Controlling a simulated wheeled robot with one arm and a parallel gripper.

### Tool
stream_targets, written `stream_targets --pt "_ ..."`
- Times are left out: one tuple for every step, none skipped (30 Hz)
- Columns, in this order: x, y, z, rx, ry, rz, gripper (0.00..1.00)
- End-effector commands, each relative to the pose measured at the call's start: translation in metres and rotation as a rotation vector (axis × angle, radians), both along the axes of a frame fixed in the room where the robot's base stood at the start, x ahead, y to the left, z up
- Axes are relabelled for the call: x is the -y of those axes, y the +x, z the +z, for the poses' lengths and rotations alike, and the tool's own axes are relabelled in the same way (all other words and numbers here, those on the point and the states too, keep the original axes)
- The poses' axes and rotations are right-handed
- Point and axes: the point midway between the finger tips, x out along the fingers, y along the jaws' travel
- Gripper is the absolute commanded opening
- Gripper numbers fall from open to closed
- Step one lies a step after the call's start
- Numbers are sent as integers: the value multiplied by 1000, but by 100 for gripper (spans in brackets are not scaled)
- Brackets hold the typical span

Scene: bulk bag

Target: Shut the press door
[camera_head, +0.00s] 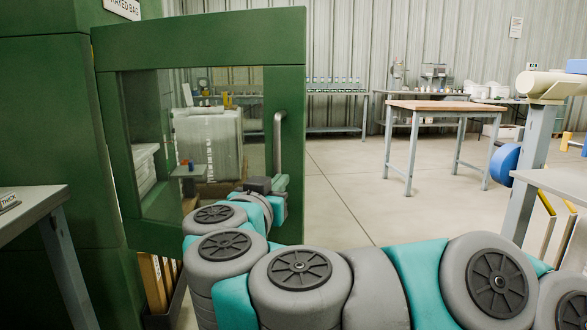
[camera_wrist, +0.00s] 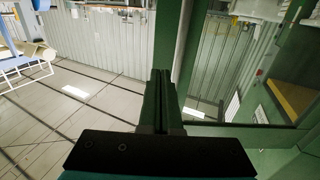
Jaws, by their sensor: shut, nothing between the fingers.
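The press door (camera_head: 200,45) is a green frame with a large glass window, and it stands open, swung out from the green press body (camera_head: 45,120) at the left. A grey bar handle (camera_head: 279,140) is on its right side. My gripper (camera_head: 281,183) is shut and empty, in front of the door's lower right part, just below the handle. In the wrist view my gripper (camera_wrist: 161,72) shows its dark fingers together, with the green door frame (camera_wrist: 194,55) beside and beyond them. I cannot tell whether the fingertips touch the door.
A wood-topped table (camera_head: 445,105) stands at the back right, with open floor (camera_head: 340,190) between it and the door. A grey bench (camera_head: 25,215) is at the near left.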

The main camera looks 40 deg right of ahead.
Motion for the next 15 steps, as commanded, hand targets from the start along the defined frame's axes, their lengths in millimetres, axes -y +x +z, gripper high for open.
stream_targets --pt "7 3 -1 -2 -1 -5 0" --pt "10 5 -1 -2 -1 -7 0" --pt "14 8 -2 -1 -2 -8 0" --pt "18 11 -3 -2 -2 -6 0" --pt "23 15 -3 -3 -1 -5 0" --pt "29 18 -3 -2 -2 -7 0" --pt "33 21 -2 -1 -2 -8 0" --pt "38 25 -2 0 -1 -5 0" --pt "45 29 -2 0 0 -7 0" --pt "49 32 -2 -1 1 -8 0" --pt "54 35 -2 -1 -1 -8 0" --pt "58 40 -2 -1 0 -4 0" --pt "61 43 -3 -2 0 -2 0" --pt "64 46 -3 -3 0 -1 0" --pt "69 48 -2 -2 -1 -2 0"
